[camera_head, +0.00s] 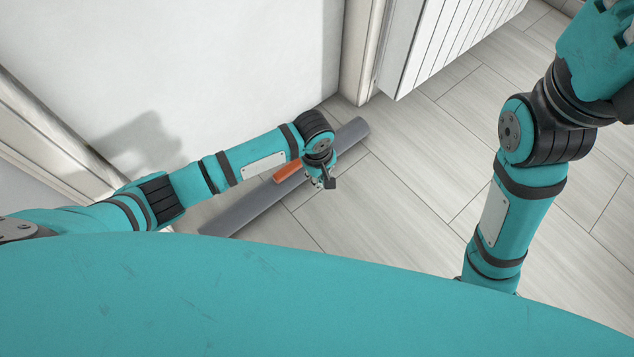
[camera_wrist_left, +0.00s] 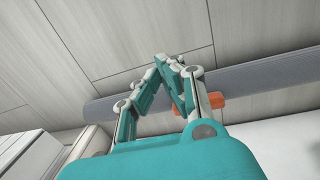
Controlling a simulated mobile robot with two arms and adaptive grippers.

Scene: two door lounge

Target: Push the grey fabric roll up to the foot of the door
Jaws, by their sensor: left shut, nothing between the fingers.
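The grey fabric roll (camera_head: 250,208) lies on the floor at a slant along the white door (camera_head: 210,70). A narrow strip of floor shows between its right part and the door's foot; my left arm hides part of this gap. An orange piece (camera_head: 288,171) sits at the roll's middle, on the door side. The roll (camera_wrist_left: 255,77) and the orange piece (camera_wrist_left: 214,101) also show in the left wrist view. My left gripper (camera_head: 328,184) is shut and empty, its fingertips (camera_wrist_left: 166,60) reaching across to the roll's room side. I cannot tell whether they touch it. My right gripper's fingers are out of view.
A white radiator (camera_head: 445,40) stands right of the door frame (camera_head: 360,50). Another frame post (camera_head: 45,130) is at the left. The pale plank floor (camera_head: 400,210) is clear on the room side of the roll. My right arm is raised at the right.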

